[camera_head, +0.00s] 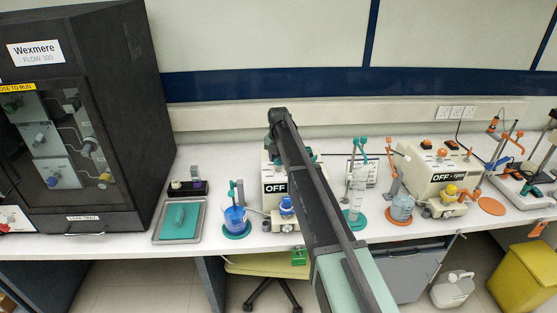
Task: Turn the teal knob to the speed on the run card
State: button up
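A cream pump box (274,184) with an "OFF" display stands at the middle of the bench, partly hidden behind my arm. Small teal parts (310,155) show at its top beside my arm. I cannot tell which of them is the teal knob or where it points. My arm reaches from the bottom of the view to above this box. My gripper's fingers are hidden around the arm's far end, so I cannot see whether they are open, shut or touching the knob. A white card (362,174) stands right of the box; its print is too small to read.
A second cream pump box (437,180) with orange knobs and an "OFF" display stands to the right. A tray (158,238) and a dark cabinet (115,130) are at left.

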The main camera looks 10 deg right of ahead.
jog(key=c, duration=0.4)
jog(key=shift+m, duration=0.3)
